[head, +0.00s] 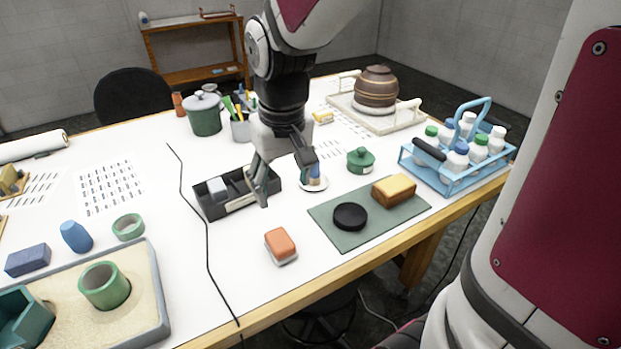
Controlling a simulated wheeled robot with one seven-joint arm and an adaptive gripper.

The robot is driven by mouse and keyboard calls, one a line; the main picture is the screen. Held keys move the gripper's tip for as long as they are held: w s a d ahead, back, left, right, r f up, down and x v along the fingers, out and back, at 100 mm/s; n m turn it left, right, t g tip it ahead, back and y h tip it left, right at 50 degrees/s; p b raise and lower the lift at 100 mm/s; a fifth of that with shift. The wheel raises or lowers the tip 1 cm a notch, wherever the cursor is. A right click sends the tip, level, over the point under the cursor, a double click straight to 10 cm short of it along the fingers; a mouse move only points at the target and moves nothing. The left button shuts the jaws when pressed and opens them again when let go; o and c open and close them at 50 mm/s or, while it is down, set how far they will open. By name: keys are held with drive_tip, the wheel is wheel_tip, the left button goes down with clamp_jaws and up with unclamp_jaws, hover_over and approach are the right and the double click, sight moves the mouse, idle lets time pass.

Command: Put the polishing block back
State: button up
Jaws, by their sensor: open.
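A small block with an orange top and pale grey base (280,245) lies on the white table in front of the black tray; it may be the polishing block, but I cannot tell for sure. The black tray (232,207) has a pale label on its front and holds grey blocks at its left. My gripper (287,178) points down at the tray's right end, fingers apart, with nothing visible between them. It hides part of the tray and of a small white dish with a blue item (315,180). A yellow-brown block (394,188) lies on the green mat (348,238).
A black disc (350,216) lies on the mat, with a green lidded pot (360,160) behind it. A blue bottle carrier (457,165) stands at right. A sand tray (155,300) with green pieces is at front left. A black cable (207,240) crosses the table.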

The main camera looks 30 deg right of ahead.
drive_tip(key=s+r+t, duration=0.4)
drive_tip(key=s+r, duration=0.5)
drive_tip(key=s, duration=0.4)
drive_tip(key=shift+r, duration=0.3)
drive_tip(key=shift+s, duration=0.1)
idle(0.5)
